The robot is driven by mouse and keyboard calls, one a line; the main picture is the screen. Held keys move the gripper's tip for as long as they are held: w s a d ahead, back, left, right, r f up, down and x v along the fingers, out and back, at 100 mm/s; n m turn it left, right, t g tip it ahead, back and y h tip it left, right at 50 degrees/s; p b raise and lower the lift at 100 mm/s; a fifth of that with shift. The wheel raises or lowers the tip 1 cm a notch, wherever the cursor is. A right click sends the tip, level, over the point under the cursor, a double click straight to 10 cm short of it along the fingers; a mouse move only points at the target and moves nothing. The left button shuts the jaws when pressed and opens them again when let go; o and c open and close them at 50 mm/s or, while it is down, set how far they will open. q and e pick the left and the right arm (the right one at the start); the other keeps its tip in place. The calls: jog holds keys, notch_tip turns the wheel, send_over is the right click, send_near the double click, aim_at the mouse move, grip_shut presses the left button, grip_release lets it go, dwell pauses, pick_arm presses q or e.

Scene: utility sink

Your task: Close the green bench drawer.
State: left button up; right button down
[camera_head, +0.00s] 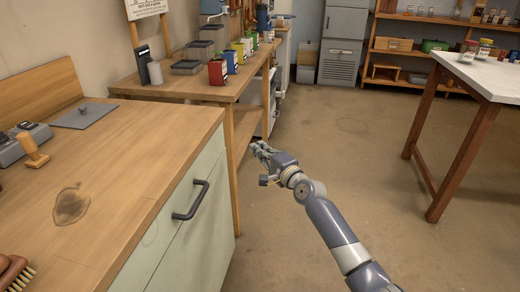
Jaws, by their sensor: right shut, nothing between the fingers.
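The green bench (60,130) stands at the left, with a wooden top and pale green front. A dark bar handle (191,200) is on its green front panel (205,170). The panel appears close under the edge of the top, with no open drawer interior showing; I cannot tell whether a small gap is left. My right gripper (259,149) is shut and empty, in the air to the right of the bench's far end, apart from the handle. My left gripper is out of view.
A wooden table (140,85) with bins and colored cans stands behind the bench. A white-topped table (490,75) is at the right. Shelves (420,45) and a grey cabinet (342,45) stand at the back. The floor (350,150) between is clear.

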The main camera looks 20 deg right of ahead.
jog(key=w+a, duration=0.1)
jog(key=a, duration=0.1)
jog(key=w+a, duration=0.2)
jog(key=a, duration=0.1)
jog(key=w+a, duration=0.2)
jog(key=a, duration=0.1)
jog(key=shift+w+p, duration=0.2)
jog(key=shift+p, duration=0.1)
jog(key=shift+w+a, duration=0.15)
jog(key=shift+a, duration=0.15)
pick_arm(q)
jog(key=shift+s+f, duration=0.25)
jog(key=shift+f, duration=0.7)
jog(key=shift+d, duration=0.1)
